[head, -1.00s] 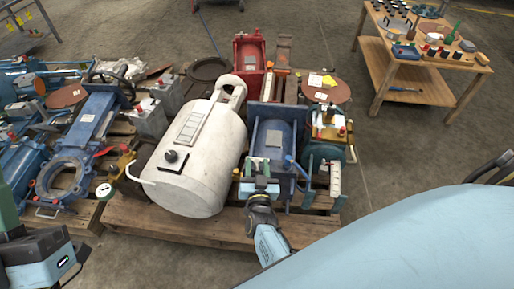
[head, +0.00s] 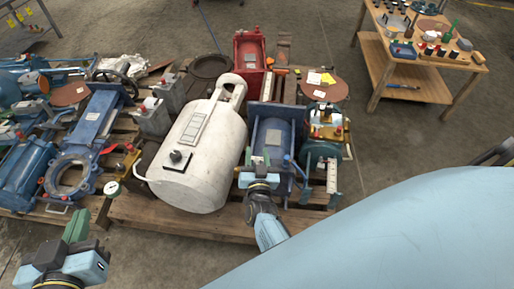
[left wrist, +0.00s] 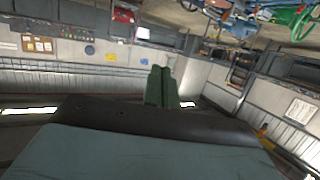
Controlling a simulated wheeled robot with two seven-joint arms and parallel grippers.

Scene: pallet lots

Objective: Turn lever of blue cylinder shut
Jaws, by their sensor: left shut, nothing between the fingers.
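The blue cylinder (head: 273,136) lies in a blue frame at the right part of the pallet, beside the white tank. A thin bright blue lever (head: 296,168) slants at its near right end. My right gripper (head: 259,168) is at the cylinder's near end, left of the lever; its fingers are too small and overlapped to judge. Whether it touches anything is unclear. My left gripper (head: 76,228) is at the lower left, off the pallet's front, its green fingers together and empty. The fingers also show shut in the left wrist view (left wrist: 160,87), pointing away from the pallet goods.
The wooden pallet (head: 170,218) has bare front boards. A wooden table (head: 415,85) stands back right; floor between is clear.

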